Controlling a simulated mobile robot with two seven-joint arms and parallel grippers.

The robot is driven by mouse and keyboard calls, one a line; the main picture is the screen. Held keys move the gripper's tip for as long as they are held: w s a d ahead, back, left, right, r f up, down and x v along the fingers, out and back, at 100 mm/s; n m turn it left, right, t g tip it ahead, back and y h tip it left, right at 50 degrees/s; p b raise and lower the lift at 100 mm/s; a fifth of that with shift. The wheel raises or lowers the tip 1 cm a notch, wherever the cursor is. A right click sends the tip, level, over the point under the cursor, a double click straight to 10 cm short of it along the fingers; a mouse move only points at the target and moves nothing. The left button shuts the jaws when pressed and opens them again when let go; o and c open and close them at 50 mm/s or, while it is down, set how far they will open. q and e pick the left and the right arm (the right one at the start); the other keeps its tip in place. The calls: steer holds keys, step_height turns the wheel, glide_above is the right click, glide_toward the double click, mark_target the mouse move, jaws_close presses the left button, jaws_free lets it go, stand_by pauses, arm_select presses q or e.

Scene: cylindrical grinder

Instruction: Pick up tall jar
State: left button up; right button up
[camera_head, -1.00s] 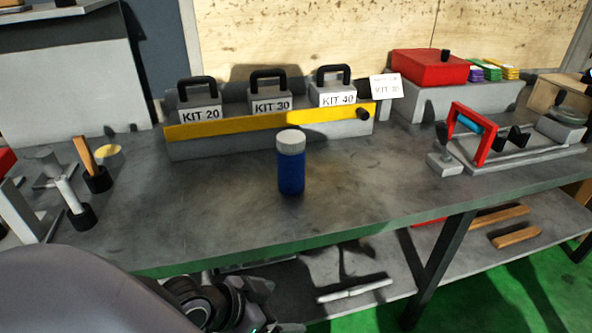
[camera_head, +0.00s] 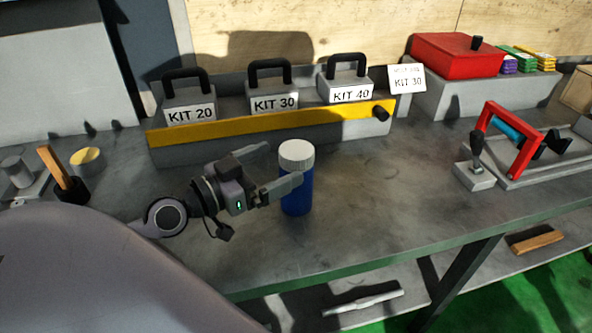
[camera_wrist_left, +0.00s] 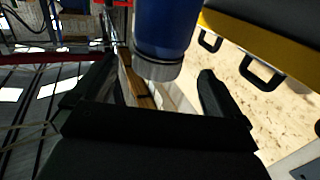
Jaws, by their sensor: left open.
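The tall jar (camera_head: 297,196) stands upright on the grey bench, with a blue body and a ribbed whitish lid (camera_head: 296,154). My left gripper (camera_head: 281,166) is open at the jar's left side. In the head view its nearer finger overlaps the jar just below the lid, and its farther finger points toward the lid's left side. In the left wrist view the jar (camera_wrist_left: 165,32) appears lid-down at the top, lined up with the gap between the open fingers (camera_wrist_left: 155,82). I cannot tell whether a finger touches it. My right gripper is out of view.
Behind the jar is a grey rack with a yellow front strip (camera_head: 235,131) holding KIT 20, KIT 30 and KIT 40 blocks. A fixture with a red frame (camera_head: 527,158) stands at right. A wooden-handled tool (camera_head: 60,172) stands at left. The bench right of the jar is clear.

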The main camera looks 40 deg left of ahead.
mark_target(304, 153)
arm_select(q)
steer(key=shift+w+a, duration=0.1)
steer(key=shift+w, duration=0.05)
steer(key=shift+w+r, duration=0.2)
steer(key=shift+w, duration=0.2)
steer(key=shift+d+f+p+x, duration=0.1)
steer(key=shift+d+p+x, duration=0.1)
steer(key=shift+p+x, duration=0.75)
steer(key=shift+d+f+p+x, duration=0.1)
steer(key=shift+d+p+x, duration=0.15)
steer(key=shift+x, duration=1.2)
steer(key=shift+w+d+f, duration=0.15)
steer(key=shift+w, duration=0.45)
steer(key=c, duration=1.4)
